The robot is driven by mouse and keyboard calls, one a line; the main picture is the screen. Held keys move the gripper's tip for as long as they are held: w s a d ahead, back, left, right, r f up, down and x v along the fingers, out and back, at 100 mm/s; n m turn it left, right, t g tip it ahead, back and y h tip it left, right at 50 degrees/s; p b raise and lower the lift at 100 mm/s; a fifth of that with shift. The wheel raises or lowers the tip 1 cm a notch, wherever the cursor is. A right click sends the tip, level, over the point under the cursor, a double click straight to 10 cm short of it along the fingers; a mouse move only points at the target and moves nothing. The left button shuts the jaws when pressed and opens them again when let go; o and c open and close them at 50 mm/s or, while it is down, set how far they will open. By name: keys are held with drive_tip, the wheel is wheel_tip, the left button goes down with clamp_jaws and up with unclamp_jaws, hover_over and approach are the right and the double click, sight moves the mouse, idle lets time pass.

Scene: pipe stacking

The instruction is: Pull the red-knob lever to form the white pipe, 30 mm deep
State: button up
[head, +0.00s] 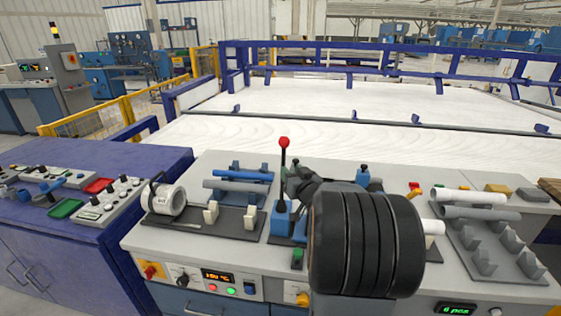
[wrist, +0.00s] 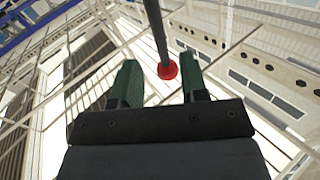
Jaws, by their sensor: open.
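The lever has a red knob (head: 284,142) on a thin upright dark rod above a blue base (head: 281,222). My gripper (head: 289,178) is beside the rod, below the knob, and largely hidden by my black arm. In the wrist view, the green fingers of my gripper (wrist: 159,62) are spread apart, with the rod and red knob (wrist: 167,70) showing between them. I cannot tell whether either finger touches the rod. A white pipe (head: 434,227) shows only its end right of my arm; the rest is hidden. Another white pipe (head: 468,196) lies on the right rack.
A white-and-grey cylindrical unit (head: 165,199) and blue and grey pipes (head: 238,186) are left of the lever. A grey pipe (head: 482,213) lies on the right rack. A control panel (head: 218,284) fronts the bench. My arm hides the bench middle.

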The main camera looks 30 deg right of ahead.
drive_tip(key=w+d, duration=0.1)
drive_tip(key=w, duration=0.7)
drive_tip(key=shift+w+d+p, duration=0.2)
drive_tip(key=shift+d+p, duration=0.05)
drive_tip(key=shift+p, duration=0.15)
drive_tip(key=shift+c, duration=0.3)
clamp_jaws()
